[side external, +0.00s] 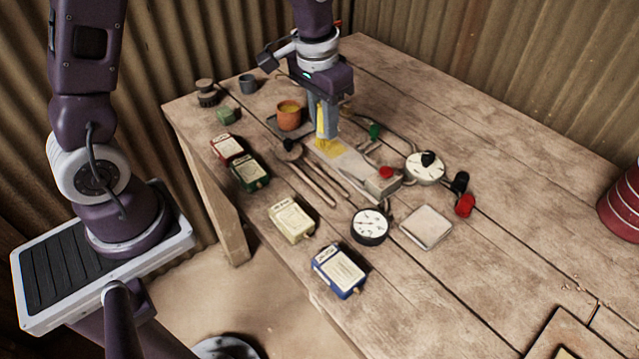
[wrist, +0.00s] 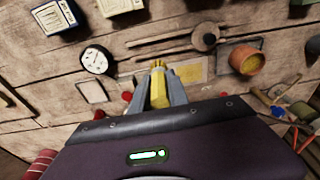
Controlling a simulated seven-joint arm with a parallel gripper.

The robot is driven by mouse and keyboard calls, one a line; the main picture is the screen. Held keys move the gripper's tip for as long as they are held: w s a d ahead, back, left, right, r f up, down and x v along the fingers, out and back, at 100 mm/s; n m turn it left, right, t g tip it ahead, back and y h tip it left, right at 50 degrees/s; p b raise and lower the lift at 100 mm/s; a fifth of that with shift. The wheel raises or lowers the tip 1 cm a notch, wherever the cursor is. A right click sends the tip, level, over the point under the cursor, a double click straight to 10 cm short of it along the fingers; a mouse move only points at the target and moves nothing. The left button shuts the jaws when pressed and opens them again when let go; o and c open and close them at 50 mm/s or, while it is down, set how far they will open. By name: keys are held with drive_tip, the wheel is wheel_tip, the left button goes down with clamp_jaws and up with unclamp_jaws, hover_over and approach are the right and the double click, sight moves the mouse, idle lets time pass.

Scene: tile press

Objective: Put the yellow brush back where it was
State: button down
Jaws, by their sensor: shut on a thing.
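My gripper (side external: 324,135) is shut on the yellow brush (side external: 320,119). The brush is upright between the fingers, over the yellow patch (side external: 331,148) on the pale flat plate (side external: 352,164). In the wrist view the brush (wrist: 159,88) shows between the fingertips (wrist: 160,78), its bristle end away from the camera. I cannot tell whether the bristles touch the yellow patch. An orange pot (side external: 289,115) with yellowish contents stands left of my gripper on a dark tray (side external: 272,125); the pot also shows in the wrist view (wrist: 248,62).
Long-handled tools (side external: 312,180) lie left of the plate. A red knob (side external: 386,172), a white dial (side external: 425,168), a round gauge (side external: 370,225) and a square plate (side external: 426,228) are near. Several labelled packets (side external: 291,221) line the left edge. The table's right side is mostly clear.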

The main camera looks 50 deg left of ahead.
drive_tip(key=s+f, duration=0.1)
drive_tip(key=f, duration=0.2)
drive_tip(key=d+f, duration=0.1)
drive_tip(key=f, duration=0.2)
drive_tip(key=s+d+f, duration=0.1)
drive_tip(key=f, duration=0.2)
drive_tip(key=shift+s+f, duration=0.35)
drive_tip(key=c, duration=1.3)
unclamp_jaws()
drive_tip(key=shift+f, duration=0.15)
wheel_tip(320, 180, up, 12)
drive_tip(key=s, duration=0.2)
drive_tip(key=s+r+t, duration=0.1)
drive_tip(key=s+r, duration=0.3)
drive_tip(key=s, duration=0.1)
drive_tip(key=s+r+t, duration=0.1)
drive_tip(key=s+r, duration=0.2)
drive_tip(key=s, duration=0.3)
drive_tip(key=s+r+t, duration=0.2)
drive_tip(key=s+r, duration=0.2)
drive_tip(key=s, duration=0.1)
drive_tip(key=shift+s+a+r, duration=0.25)
drive_tip(key=shift+s+r, duration=0.1)
